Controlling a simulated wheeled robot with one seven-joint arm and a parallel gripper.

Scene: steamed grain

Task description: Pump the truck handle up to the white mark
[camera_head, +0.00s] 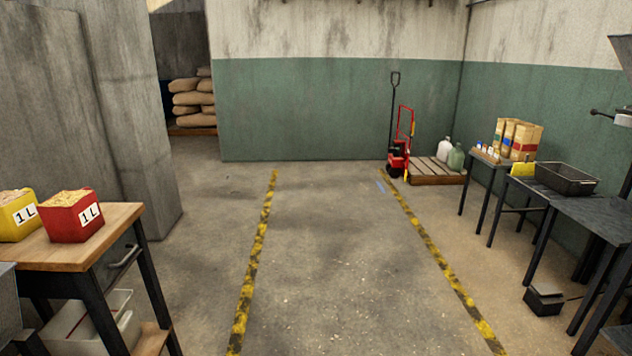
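A red hand pallet truck (398,158) stands at the far end of the room by the green wall, beside a low wooden pallet (436,172). Its black handle (394,105) rises upright and ends in a loop grip. A red frame (411,125) stands just right of the handle. I cannot make out a white mark on the truck at this distance. My gripper is not in view.
Clear floor (320,250) lies between two yellow-black stripes. A wooden workbench (95,235) with a yellow tub (14,222) and a red tub (72,222) is at left. Dark tables (600,215) line the right, with a black pedal box (543,301) on the floor.

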